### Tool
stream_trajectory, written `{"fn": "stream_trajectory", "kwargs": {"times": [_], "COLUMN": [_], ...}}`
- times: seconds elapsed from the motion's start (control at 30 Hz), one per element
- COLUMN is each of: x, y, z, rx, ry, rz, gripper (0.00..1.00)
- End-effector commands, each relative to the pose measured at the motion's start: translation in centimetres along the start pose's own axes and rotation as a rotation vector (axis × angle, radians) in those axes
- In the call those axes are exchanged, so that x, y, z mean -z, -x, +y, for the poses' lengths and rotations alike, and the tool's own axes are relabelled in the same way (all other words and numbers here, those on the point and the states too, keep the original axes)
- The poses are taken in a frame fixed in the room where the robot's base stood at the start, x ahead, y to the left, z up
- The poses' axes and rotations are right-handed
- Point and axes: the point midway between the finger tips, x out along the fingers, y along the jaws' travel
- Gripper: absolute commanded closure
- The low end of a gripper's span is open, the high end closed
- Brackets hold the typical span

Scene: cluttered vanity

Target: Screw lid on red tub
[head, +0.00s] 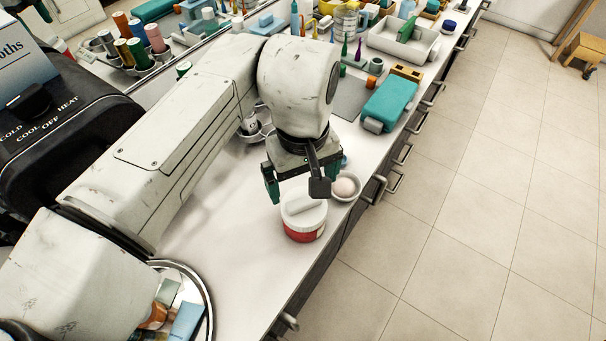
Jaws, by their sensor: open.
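The red tub (304,236) stands upright on the white counter, near its front edge. A white lid (301,211) with a raised bar across its top sits on the tub's mouth. Whether it is threaded on tightly cannot be told. My gripper (294,197) is just above the lid, fingers pointing down. Its jaws are open, with one finger to the left of the lid and the other above its right side. I cannot tell whether either finger touches the lid.
A small bowl with a pale round item (345,187) stands right behind the tub. A teal case (389,104) and a white tray (402,42) lie farther back. A round mirrored tray (206,298) holds items at front left. The counter (225,235) left of the tub is clear.

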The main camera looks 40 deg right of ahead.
Motion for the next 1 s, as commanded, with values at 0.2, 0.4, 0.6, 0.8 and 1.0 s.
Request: {"fn": "stream_trajectory", "kwargs": {"times": [0.2,0.4,0.6,0.8,1.0], "x": [0.0,0.0,0.0,0.0,0.0], "y": [-3.4,-5.7,-7.1,-7.5,-7.4], "z": [0.0,0.1,0.0,0.1,0.1], "rx": [0.001,0.0,0.001,0.0,-0.001], "ry": [-0.001,-0.001,-0.001,-0.001,-0.001], "rz": [0.001,0.001,0.0,0.001,0.001], "gripper": [0.0,0.0,0.0,0.0,0.0]}}
